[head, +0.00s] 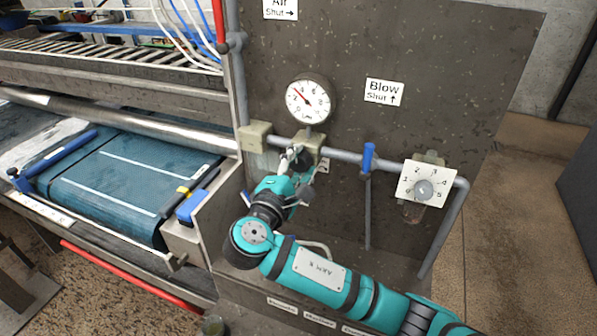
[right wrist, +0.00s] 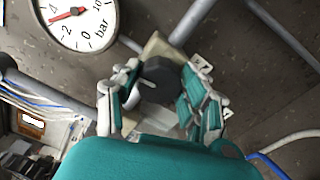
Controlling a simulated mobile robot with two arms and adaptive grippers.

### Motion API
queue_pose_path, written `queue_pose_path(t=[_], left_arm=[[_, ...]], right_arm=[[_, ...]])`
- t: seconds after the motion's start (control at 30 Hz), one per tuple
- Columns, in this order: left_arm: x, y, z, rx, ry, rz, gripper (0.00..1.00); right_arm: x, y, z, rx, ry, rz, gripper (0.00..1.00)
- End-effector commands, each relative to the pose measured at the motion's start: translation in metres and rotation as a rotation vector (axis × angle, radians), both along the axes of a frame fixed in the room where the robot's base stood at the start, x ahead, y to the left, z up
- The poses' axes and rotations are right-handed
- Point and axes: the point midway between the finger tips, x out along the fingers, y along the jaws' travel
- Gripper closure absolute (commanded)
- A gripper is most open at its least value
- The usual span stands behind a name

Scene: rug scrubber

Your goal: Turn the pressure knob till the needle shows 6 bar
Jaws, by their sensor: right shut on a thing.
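The round white pressure gauge (head: 308,102) is on the dark panel above the pipe. It also shows cut off at the top left of the right wrist view (right wrist: 84,22). Its red needle points between 2 and 4, nearer the 4. The black pressure knob (right wrist: 158,78) sits on a beige block below the gauge, with a white mark on its face. In the head view my right gripper (head: 296,160) partly hides the knob. My left gripper is not in view.
A blue-handled valve (head: 368,157) stands on the grey pipe right of the gauge. A dial plate (head: 427,185) with a round grey knob is farther right. A "Blow Shut" sign (head: 384,92) is on the panel. A teal conveyor belt (head: 125,180) lies at left.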

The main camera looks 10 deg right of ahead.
Motion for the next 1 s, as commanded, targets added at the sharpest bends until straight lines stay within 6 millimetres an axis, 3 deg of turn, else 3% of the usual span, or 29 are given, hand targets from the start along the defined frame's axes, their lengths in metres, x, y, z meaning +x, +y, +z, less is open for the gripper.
queue_pose_path(t=[0.03, 0.6, 1.0], left_arm=[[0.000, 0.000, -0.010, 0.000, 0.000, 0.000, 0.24], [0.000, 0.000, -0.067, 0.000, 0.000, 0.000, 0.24], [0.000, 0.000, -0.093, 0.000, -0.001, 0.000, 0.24]], right_arm=[[-0.001, 0.001, -0.007, 0.042, -0.022, -0.001, 0.89], [-0.001, 0.001, -0.010, 0.485, -0.319, -0.001, 0.89], [0.000, 0.001, -0.008, 0.696, -0.463, -0.002, 0.89]])
